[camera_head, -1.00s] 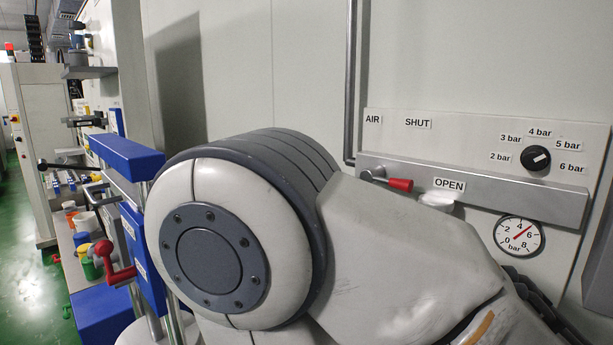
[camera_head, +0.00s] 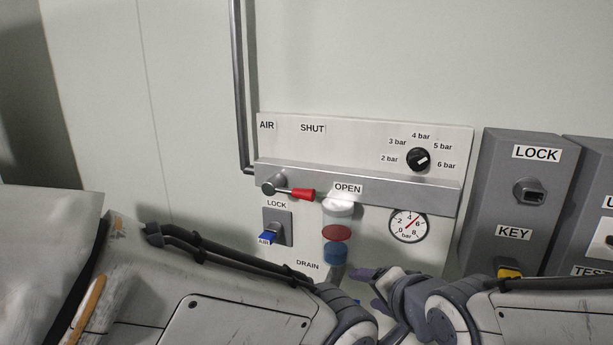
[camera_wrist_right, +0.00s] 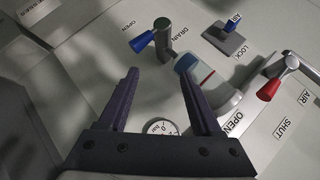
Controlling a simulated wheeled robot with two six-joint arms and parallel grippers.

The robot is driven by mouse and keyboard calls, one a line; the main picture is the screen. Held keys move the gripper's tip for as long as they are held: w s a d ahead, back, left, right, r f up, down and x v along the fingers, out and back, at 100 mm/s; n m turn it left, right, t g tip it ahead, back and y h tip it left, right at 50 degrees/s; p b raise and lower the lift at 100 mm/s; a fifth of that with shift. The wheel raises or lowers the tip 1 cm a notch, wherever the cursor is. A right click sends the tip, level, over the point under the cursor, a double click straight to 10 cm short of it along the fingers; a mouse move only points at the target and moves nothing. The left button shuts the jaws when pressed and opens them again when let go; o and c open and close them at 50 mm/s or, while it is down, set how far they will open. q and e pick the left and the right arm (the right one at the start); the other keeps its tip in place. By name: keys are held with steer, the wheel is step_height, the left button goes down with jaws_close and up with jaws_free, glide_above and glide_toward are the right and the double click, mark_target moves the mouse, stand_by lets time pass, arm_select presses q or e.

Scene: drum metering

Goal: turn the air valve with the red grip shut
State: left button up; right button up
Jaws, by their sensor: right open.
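The air valve's red grip (camera_head: 303,195) sits on a short metal lever on the grey bar of the wall panel. The lever lies nearly level and points right, toward the OPEN label (camera_head: 347,188). The SHUT label (camera_head: 312,128) is above it. The red grip (camera_wrist_right: 268,90) also shows in the right wrist view, to the right of my fingers and apart from them. My right gripper (camera_head: 366,288) is below the panel's bar and lower right of the grip. Its two purple fingers (camera_wrist_right: 159,73) stand apart with nothing between them. My left gripper is not visible.
A filter bowl (camera_head: 337,233) with red and blue bands hangs below the bar. A blue lock key (camera_head: 267,237), a gauge (camera_head: 408,226) and a pressure knob (camera_head: 418,159) are nearby. A blue-handled drain valve (camera_wrist_right: 143,40) lies ahead of my fingers. Grey lock boxes (camera_head: 507,200) stand right.

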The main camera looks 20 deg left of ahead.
mark_target(307, 195)
steer(key=w+a+r+m+t+y+p, duration=0.1)
steer(key=a+r+m+t+y, duration=0.2)
steer(key=r, duration=0.4)
steer(key=a+r+m+y+p, duration=0.1)
steer(key=a+r+m+y, duration=0.1)
steer(key=a+r, duration=0.35)
steer(key=p+x, duration=0.1)
steer(key=x, duration=0.2)
steer(key=p+x, duration=0.1)
steer(key=x, duration=0.2)
steer(key=r+p+x, duration=0.1)
steer(key=x, duration=0.2)
steer(key=shift+w+f, duration=0.1)
steer(key=shift+w, duration=0.2)
steer(key=shift+w+a+f+m, duration=0.15)
steer(key=shift+w+a+m, duration=0.1)
steer(key=shift+w+m, duration=0.05)
jaws_close()
